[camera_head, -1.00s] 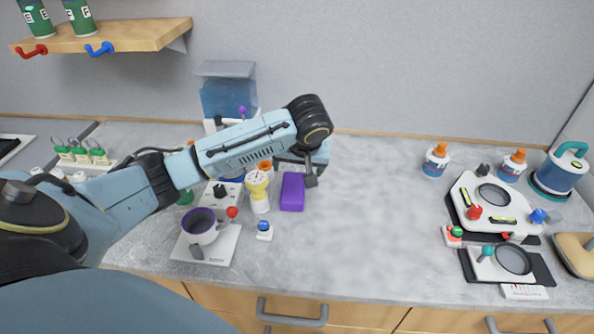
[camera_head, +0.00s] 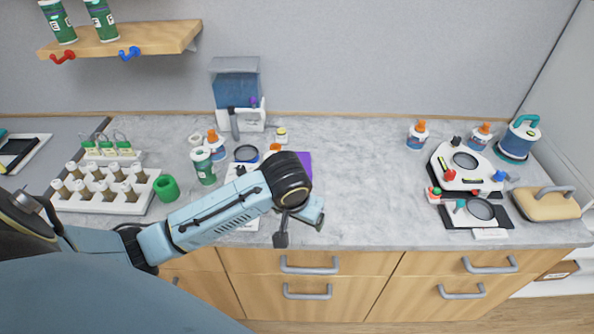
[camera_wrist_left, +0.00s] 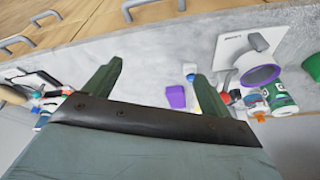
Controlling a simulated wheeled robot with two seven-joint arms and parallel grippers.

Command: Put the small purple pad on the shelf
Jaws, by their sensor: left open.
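The purple pad (camera_head: 305,160) lies on the grey counter, mostly hidden behind my left wrist in the head view. It also shows in the left wrist view (camera_wrist_left: 176,97), in the gap between the fingers and some way beyond them. My left gripper (camera_head: 300,229) is open and empty, nearer to me than the pad and not touching it. It also shows in the left wrist view (camera_wrist_left: 155,84). The wooden shelf (camera_head: 150,38) is on the wall at upper left. My right gripper is not in view.
Green-labelled containers (camera_head: 103,18) stand on the shelf, with red and blue hooks below. Left of the pad are a green-white jar (camera_head: 203,166), an orange-capped bottle (camera_head: 215,144) and a dispenser (camera_head: 237,92). The counter (camera_head: 365,190) is clear right of the pad.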

